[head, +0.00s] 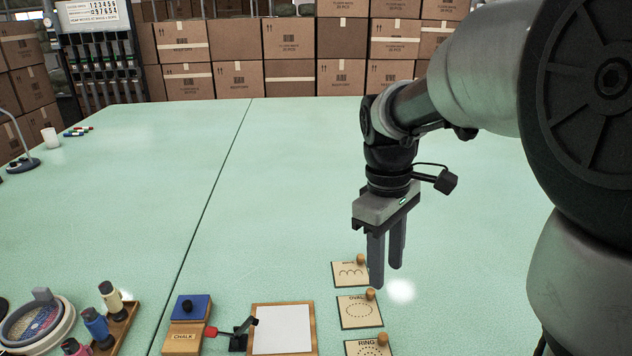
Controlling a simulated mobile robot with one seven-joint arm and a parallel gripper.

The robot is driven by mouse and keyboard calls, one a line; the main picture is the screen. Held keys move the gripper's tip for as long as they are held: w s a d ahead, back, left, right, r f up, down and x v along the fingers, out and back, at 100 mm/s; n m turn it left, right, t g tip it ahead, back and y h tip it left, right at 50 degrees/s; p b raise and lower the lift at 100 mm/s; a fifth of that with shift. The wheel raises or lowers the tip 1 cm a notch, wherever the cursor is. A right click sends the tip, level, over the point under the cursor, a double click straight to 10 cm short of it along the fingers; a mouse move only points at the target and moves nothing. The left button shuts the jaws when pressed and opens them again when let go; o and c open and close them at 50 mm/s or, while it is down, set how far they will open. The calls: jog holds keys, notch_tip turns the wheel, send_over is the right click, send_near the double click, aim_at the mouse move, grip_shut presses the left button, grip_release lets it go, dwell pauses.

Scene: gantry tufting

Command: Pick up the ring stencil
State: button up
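The ring stencil (358,348) is a tan square card with a dark border, marked "RING", with a round wooden knob at its upper right. It lies at the bottom edge of the head view, which cuts off its lower part. My gripper (387,278) points down above the table, over the area of the stencils and farther back than the ring stencil. Its two fingers stand apart with a narrow gap, and nothing shows between them. It does not touch the ring stencil.
The oval stencil (357,312) and another knobbed stencil (349,274) lie behind the ring stencil in a column. A wood-framed white board (282,329), a chalk box (184,337) and a bottle rack (122,325) stand to the left. The green table (290,180) is mostly clear farther back.

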jog(key=b, duration=0.4)
send_over(383, 335)
jog(key=f, duration=0.8)
jog(key=w+f, duration=0.1)
jog(key=f, duration=0.3)
jog(key=shift+a+f, duration=0.1)
jog(key=shift+f, duration=0.1)
jog(key=f, duration=0.1)
jog(key=f+b, duration=0.1)
jog(key=f, duration=0.1)
jog(key=s+f, duration=0.1)
jog(key=f, duration=0.1)
jog(key=shift+b, duration=0.4)
jog(key=shift+c, duration=0.3)
grip_shut()
